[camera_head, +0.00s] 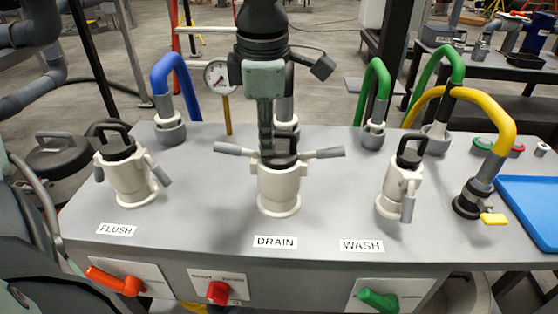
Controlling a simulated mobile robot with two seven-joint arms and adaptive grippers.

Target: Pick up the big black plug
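A big black plug (285,158) with a loop handle sits in the cream socket (280,190) behind the DRAIN label. The socket's two grey levers (322,153) stick out to the sides. My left gripper (266,150) comes down from above, its fingers seen edge-on at the plug's handle and hiding part of it. I cannot tell whether they are closed on it. Black plugs also sit in the FLUSH socket (130,180) and the WASH socket (399,188), whose levers hang down. My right gripper is not in view.
A blue hose (165,72), green hoses (378,75) and a yellow hose (500,120) rise from the grey panel (220,235). A pressure gauge (217,75) stands behind my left gripper. A blue tray (535,205) is at right. Red and green knobs line the front.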

